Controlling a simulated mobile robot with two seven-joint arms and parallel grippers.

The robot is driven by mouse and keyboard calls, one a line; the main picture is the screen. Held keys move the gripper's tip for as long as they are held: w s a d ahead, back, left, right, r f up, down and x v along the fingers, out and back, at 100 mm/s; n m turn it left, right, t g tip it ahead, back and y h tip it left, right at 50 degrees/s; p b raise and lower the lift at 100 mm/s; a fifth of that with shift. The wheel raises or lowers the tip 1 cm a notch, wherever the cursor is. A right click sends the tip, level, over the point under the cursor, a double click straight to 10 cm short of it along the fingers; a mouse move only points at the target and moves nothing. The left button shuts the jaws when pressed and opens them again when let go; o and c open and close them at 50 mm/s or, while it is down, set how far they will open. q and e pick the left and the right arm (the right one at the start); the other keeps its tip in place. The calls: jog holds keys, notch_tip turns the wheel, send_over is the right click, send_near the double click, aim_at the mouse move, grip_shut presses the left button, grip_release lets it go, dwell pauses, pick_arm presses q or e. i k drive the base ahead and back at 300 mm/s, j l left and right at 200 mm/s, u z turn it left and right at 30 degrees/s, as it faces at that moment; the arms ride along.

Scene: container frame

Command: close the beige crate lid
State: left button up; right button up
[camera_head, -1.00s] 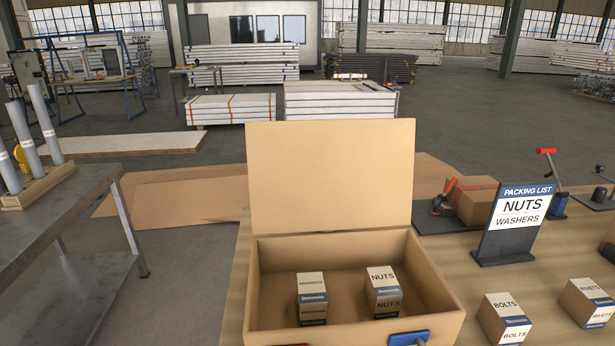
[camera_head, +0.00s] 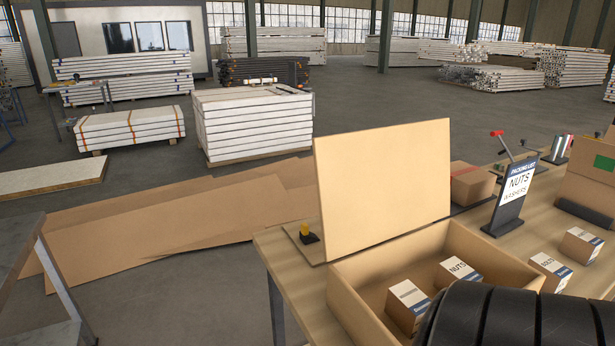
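The beige crate (camera_head: 352,303) stands on the wooden table with its lid (camera_head: 385,187) open. The lid stands up at the crate's back edge, its broad flat face toward me. Inside the crate are a box labelled NUTS (camera_head: 459,272) and a second small box (camera_head: 407,304) whose label I cannot read clearly. A black ribbed form in the right foreground, apparently part of my arm, hides the crate's front right. Neither of my grippers shows.
A packing list sign (camera_head: 514,190) naming nuts and washers stands right of the crate. Small boxes (camera_head: 549,270) (camera_head: 580,244) and a larger carton (camera_head: 588,178) are on the right. A small yellow-and-black item (camera_head: 307,234) sits left of the lid.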

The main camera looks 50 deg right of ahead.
aim_at(375, 186)
jog(key=i+z, duration=0.5)
jog(key=i+j+z, duration=0.1)
jog(key=i+z, duration=0.2)
jog(key=z, duration=0.2)
jog(key=i+j+z, duration=0.3)
jog(key=z, duration=0.2)
jog(key=i+j+z, duration=0.1)
jog(key=z, duration=0.35)
jog(key=i+j+z, duration=0.2)
jog(key=z, duration=0.2)
jog(key=i+j+z, duration=0.2)
jog(key=z, duration=0.25)
jog(key=i+j+z, duration=0.1)
jog(key=j+z, duration=0.3)
jog(key=l, duration=0.1)
